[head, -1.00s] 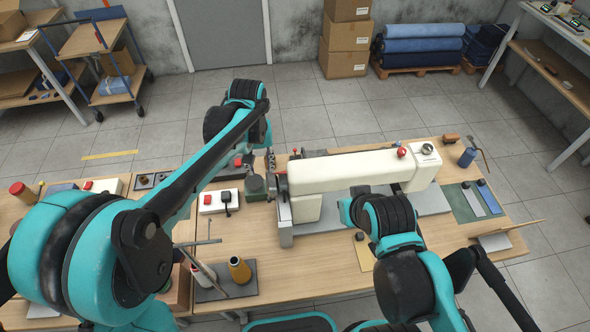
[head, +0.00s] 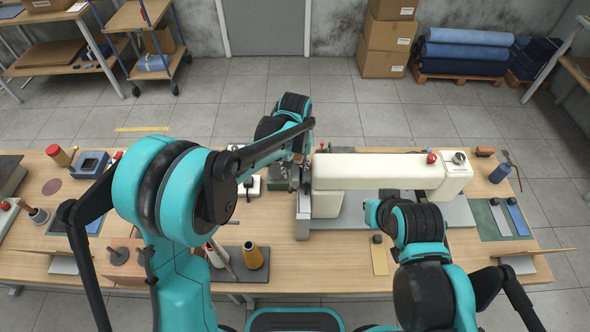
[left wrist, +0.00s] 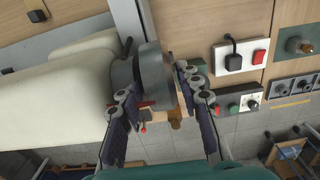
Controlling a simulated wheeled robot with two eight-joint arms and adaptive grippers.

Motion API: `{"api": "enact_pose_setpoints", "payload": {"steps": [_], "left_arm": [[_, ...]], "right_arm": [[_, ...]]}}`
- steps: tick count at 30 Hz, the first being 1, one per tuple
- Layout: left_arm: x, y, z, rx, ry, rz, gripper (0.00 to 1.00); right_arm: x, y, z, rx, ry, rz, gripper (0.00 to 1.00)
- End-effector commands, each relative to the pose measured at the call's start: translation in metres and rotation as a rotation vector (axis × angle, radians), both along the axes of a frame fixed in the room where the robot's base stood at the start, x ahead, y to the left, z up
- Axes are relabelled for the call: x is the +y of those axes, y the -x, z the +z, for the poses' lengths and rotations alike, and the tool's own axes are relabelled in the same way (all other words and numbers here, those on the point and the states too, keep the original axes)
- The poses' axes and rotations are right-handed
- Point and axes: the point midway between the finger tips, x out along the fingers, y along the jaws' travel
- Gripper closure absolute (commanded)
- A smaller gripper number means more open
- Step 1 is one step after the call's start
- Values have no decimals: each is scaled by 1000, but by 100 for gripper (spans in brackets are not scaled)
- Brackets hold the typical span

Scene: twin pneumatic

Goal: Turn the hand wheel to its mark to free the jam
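The cream sewing machine (head: 380,171) stands on the table in the head view, with its arm running left to right. Its hand wheel (left wrist: 152,75) is a grey disc at the machine's end in the left wrist view.

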Motion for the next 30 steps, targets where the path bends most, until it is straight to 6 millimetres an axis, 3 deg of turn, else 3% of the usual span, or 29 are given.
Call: {"api": "enact_pose_setpoints", "payload": {"steps": [2, 6, 19, 30], "left_arm": [[0, 0, 0, 0, 0, 0, 66], [0, 0, 0, 0, 0, 0, 100], [0, 2, 0, -58, 0, -1, 100], [0, 9, -3, -337, 1, -3, 100]], "right_arm": [[0, 0, 0, 0, 0, 0, 100], [0, 0, 0, 0, 0, 0, 100], [0, 0, -3, 0, 0, 0, 100], [0, 0, -18, 0, 0, 0, 100]]}}
